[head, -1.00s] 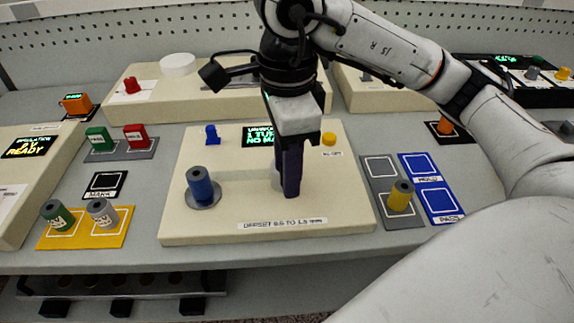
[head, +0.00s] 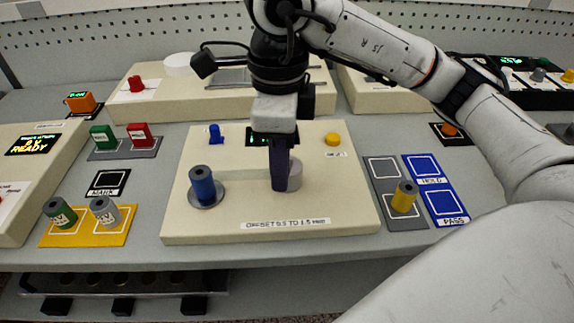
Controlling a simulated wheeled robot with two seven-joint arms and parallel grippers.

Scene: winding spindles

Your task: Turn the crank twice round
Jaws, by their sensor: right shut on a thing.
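The cream winding box (head: 340,215) stands in the middle of the bench. A blue spool (head: 202,184) stands upright on a round grey disc at its left. A short grey round part (head: 295,176), seemingly of the crank, shows at the right side of my right gripper's fingers. My right gripper (head: 279,186) points down over the box, its dark fingers shut at this part. The fingers hide what they grip, probably the crank's handle. A small display (head: 259,139) behind is partly covered by the gripper. My left gripper is not in view.
A blue switch (head: 214,134) and a yellow button (head: 333,139) rise from the box's back. A yellow spool (head: 403,197) stands at its right, green (head: 59,212) and grey (head: 104,211) spools at its left. My right arm crosses the right side.

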